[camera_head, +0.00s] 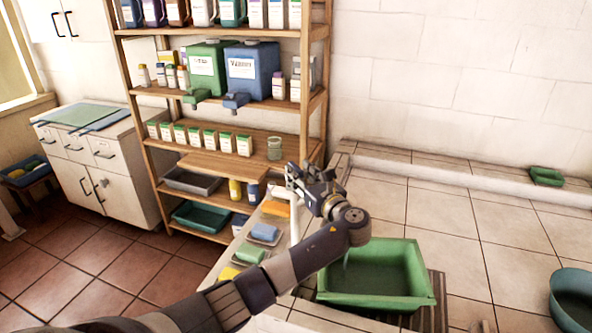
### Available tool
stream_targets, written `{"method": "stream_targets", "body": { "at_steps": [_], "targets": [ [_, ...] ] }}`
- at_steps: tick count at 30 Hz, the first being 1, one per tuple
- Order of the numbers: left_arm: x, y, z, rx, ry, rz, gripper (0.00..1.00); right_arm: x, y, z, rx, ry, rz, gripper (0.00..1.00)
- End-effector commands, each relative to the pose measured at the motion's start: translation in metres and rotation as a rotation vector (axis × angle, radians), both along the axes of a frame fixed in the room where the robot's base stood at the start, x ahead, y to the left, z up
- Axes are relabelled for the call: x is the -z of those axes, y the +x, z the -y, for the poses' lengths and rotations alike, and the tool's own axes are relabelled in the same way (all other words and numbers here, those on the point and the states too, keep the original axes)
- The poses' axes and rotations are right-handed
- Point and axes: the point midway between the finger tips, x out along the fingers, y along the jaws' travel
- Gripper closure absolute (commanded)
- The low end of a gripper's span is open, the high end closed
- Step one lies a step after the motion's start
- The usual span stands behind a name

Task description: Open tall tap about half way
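A slim pale upright post (295,218), which looks like the tall tap, rises beside the green basin (428,296). Its top is hidden behind my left gripper (300,178). My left arm reaches in from the bottom left, and its dark gripper is at the upper end of the post. The fingers overlap the post in the picture; I cannot tell if they touch it or how far apart they are. The tap's handle cannot be made out. My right gripper is not in view.
Soaps on small dishes, such as a blue one (264,232), line the counter left of the basin. A wooden shelf (318,80) with bottles and two dispensers stands behind. A teal bowl (572,296) is at the right. The tiled top (500,235) between is mostly clear.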

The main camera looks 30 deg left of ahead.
Motion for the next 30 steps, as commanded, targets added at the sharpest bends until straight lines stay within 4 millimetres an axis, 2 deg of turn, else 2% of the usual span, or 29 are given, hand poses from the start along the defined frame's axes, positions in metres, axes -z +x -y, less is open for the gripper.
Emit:
{"method": "stream_targets", "body": {
  "at_steps": [1, 6, 12, 18, 30],
  "targets": [
    [0.001, -0.005, 0.012, 0.005, -0.001, 0.000, 0.66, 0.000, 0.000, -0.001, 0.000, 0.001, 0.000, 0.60],
    [0.000, -0.022, 0.045, 0.005, -0.001, 0.000, 0.66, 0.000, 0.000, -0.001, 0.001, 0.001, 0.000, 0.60],
    [0.000, -0.037, 0.071, 0.002, -0.001, 0.000, 0.66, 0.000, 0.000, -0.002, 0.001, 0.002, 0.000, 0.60],
    [0.000, -0.042, 0.079, 0.001, 0.001, 0.000, 0.66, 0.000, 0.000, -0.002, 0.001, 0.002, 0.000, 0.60],
    [0.000, -0.042, 0.079, 0.001, 0.001, 0.000, 0.66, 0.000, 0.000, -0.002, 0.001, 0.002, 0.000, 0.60]
  ]
}}
